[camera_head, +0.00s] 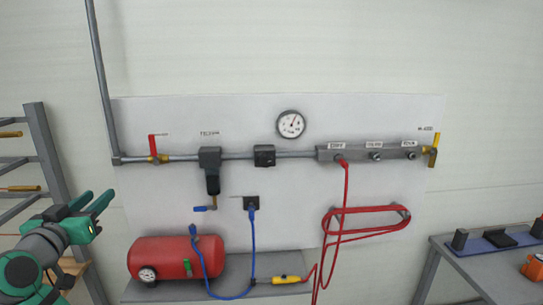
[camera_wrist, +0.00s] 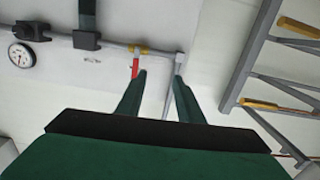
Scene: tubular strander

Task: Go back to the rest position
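My gripper (camera_head: 95,201) is at the lower left of the head view, left of the wall panel and above the level of the red tank. Its two green fingers stand apart with nothing between them. The wrist view also shows my gripper (camera_wrist: 159,76), with a clear gap between the fingers. The pale wall and a thin grey pipe show through and behind that gap. In the wrist view the red valve handle (camera_wrist: 135,68) appears just beside the left fingertip, on the wall behind it. I cannot tell the exact distance to the wall.
A grey rack (camera_head: 46,150) with yellow-tipped bars stands at the far left, close to my arm. The panel (camera_head: 300,215) carries a pipe, a gauge (camera_head: 291,124) and a red hose (camera_head: 345,200). A red tank (camera_head: 160,257) sits below. A table (camera_head: 480,270) stands at right.

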